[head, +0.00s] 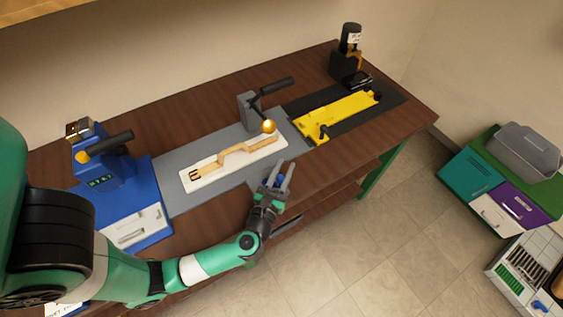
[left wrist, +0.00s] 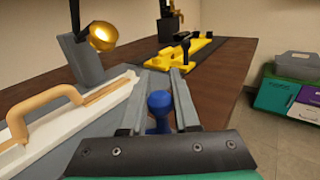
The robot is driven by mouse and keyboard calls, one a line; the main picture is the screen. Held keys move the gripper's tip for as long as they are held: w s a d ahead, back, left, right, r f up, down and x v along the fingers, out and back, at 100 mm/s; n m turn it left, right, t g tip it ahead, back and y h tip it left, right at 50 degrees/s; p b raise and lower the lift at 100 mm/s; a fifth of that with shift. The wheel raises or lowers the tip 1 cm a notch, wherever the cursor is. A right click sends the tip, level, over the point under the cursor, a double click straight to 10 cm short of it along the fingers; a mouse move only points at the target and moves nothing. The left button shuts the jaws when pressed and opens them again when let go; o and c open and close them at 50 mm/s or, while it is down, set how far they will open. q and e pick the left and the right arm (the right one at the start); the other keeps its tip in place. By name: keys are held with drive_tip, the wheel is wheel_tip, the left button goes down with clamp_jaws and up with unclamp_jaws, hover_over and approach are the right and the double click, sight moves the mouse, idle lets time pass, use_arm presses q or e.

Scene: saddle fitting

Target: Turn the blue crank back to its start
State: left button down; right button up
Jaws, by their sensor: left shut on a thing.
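The blue crank (head: 277,181) is at the front edge of the workbench, before the grey fixture plate. Its blue knob (left wrist: 158,104) shows in the left wrist view between the two grey fingers. My left gripper (head: 280,174) reaches in from the front and is shut on the blue crank. In the left wrist view the fingers (left wrist: 163,85) stand on both sides of the knob. The crank's arm and pivot are hidden, so its angle cannot be told. My right gripper is not in view.
A white tray (head: 248,164) with a wooden piece (head: 236,153) lies on the grey plate (head: 173,184). Behind it stands a grey post with a black lever and gold ball (head: 269,126). A yellow fixture (head: 340,115) is to the right, a blue machine (head: 90,155) to the left.

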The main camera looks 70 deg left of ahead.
use_arm(q)
drive_tip(key=m+t+h, duration=0.1)
drive_tip(key=h, duration=0.1)
drive_tip(key=d+m+t+h, duration=0.1)
drive_tip(key=m+t+h, duration=0.1)
drive_tip(key=d+m+t+h, duration=0.1)
drive_tip(key=m+h, duration=0.1)
drive_tip(key=h, duration=0.1)
drive_tip(key=shift+s+d+t+p, duration=0.1)
drive_tip(key=shift+s+t+p, duration=0.2)
drive_tip(key=shift+s+t, duration=0.1)
drive_tip(key=shift+s+d+r+m+t+h+p, duration=0.1)
drive_tip(key=shift+d+m+t+h+p, duration=0.1)
drive_tip(key=shift+m+h, duration=0.45)
drive_tip(key=shift+s+d+f+m+t+h+p, duration=0.15)
drive_tip(key=shift+m+h, duration=0.25)
drive_tip(key=shift+h, duration=0.4)
drive_tip(key=shift+s+d+r+m+t+h+p, duration=0.1)
drive_tip(key=shift+d+r+m+t+h, duration=0.1)
drive_tip(key=shift+m+h, duration=0.45)
drive_tip(key=shift+s+d+m+h, duration=0.2)
drive_tip(key=shift+m+h, duration=0.2)
drive_tip(key=shift+h, duration=0.35)
drive_tip(key=shift+s+d+m+h, duration=0.15)
drive_tip(key=shift+m+h, duration=0.25)
drive_tip(key=shift+h, duration=0.35)
drive_tip(key=c, duration=0.7)
unclamp_jaws()
drive_tip(key=shift+w, duration=0.1)
drive_tip(key=shift+o, duration=0.2)
